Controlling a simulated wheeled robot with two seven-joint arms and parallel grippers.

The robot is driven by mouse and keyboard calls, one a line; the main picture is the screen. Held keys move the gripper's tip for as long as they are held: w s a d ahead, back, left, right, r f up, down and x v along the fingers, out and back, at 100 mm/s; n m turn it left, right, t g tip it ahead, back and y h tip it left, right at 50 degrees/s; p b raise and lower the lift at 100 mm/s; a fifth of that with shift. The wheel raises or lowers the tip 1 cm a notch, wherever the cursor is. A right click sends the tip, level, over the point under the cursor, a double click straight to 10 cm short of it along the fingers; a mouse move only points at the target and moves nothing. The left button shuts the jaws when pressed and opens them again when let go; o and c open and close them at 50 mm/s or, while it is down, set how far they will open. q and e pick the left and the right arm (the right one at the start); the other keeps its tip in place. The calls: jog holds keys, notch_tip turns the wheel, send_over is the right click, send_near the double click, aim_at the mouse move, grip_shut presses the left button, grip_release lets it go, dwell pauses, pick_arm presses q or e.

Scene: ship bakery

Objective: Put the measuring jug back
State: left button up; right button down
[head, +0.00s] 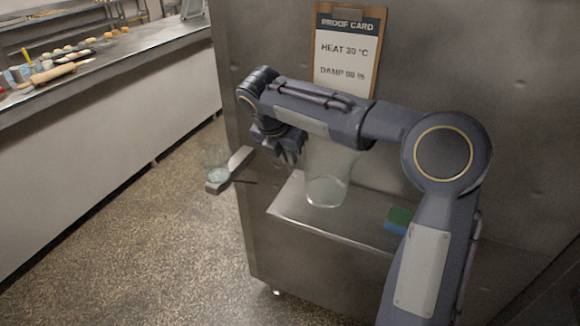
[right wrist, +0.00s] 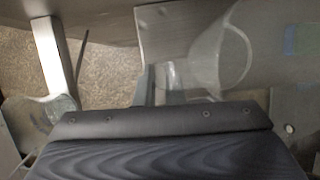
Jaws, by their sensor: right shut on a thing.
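The clear measuring jug (head: 328,185) is upright at a steel shelf (head: 287,211) on the front of a steel cabinet. I cannot tell whether its base touches the shelf or hangs just above it. My right gripper (head: 290,152) points down at the jug's left side and is shut on the jug; the exact grip is partly hidden by my arm. In the right wrist view the jug's clear wall (right wrist: 207,50) shows just right of the fingers (right wrist: 158,85). My left gripper is not in view.
A green and blue sponge (head: 398,219) lies on the shelf, right of the jug. A proof card (head: 347,45) hangs above. A metal bar (head: 231,168) with a clear vessel (head: 214,163) juts out left. A counter (head: 110,70) with baked goods stands across the open floor.

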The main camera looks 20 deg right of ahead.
aim_at(290, 172)
jog(key=shift+d+f, duration=0.2)
jog(key=shift+f, duration=0.05)
jog(key=shift+w+d+f, duration=0.15)
jog(key=shift+f, duration=1.6)
jog(key=c, duration=1.5)
grip_release()
jog(key=shift+f, duration=0.1)
jog(key=shift+c, duration=0.2)
